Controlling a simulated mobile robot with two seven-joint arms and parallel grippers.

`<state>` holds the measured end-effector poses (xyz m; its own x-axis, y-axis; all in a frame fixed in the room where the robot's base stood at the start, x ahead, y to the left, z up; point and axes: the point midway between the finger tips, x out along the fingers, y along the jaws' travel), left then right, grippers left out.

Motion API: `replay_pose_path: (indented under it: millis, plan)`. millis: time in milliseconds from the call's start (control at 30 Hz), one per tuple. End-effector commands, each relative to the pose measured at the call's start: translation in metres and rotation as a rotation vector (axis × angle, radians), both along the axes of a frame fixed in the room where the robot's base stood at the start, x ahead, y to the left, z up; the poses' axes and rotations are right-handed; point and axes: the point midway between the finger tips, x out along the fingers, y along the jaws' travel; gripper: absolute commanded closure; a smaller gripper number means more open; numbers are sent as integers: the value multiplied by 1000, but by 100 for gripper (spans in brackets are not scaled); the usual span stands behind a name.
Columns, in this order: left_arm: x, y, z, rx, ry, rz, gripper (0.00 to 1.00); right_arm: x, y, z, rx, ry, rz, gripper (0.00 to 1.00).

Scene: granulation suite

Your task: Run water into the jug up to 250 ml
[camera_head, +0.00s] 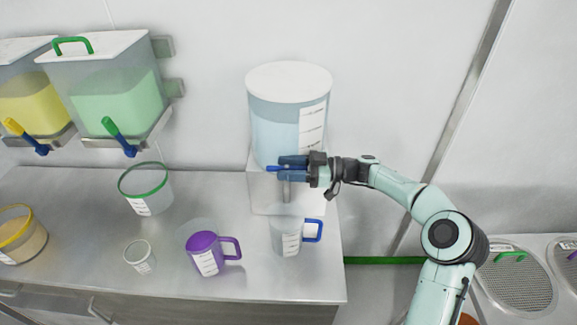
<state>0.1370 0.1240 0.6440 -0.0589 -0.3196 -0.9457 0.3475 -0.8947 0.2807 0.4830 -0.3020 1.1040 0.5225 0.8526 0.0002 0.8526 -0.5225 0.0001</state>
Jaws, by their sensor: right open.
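The water tank (275,130) is a clear cylinder with a white lid and a scale label, holding pale blue water. It stands on a pale stand (262,190) at the right end of the counter. The jug (286,238), clear with a blue handle and a scale label, stands upright on the counter below the tank's front. My right gripper (282,168) reaches in from the right at the base of the tank. It is open, with its fingers around or beside the blue tap lever (272,168); contact is unclear. The jug's water level cannot be made out. My left gripper is not in view.
A purple jug (205,255) and a small clear cup (139,256) stand left of the jug. A green-rimmed tub (146,190) stands behind them. Wall dispensers (118,100) hang at upper left. The counter (240,288) has bare room along its front.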

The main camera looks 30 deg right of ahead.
Motion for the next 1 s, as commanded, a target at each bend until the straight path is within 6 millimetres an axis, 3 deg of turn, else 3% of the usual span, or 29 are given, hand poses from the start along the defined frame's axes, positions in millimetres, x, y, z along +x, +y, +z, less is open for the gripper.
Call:
replay_pose_path:
  millis: [233, 400, 1000]
  plan:
    - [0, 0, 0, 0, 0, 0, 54, 0, 1, -1, 1, 1, 0, 54]
    - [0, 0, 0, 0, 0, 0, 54, 0, 0, -1, 0, 1, 0, 100]
    - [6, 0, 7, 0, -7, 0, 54, 1, 0, 1, 0, -1, 112, 100]
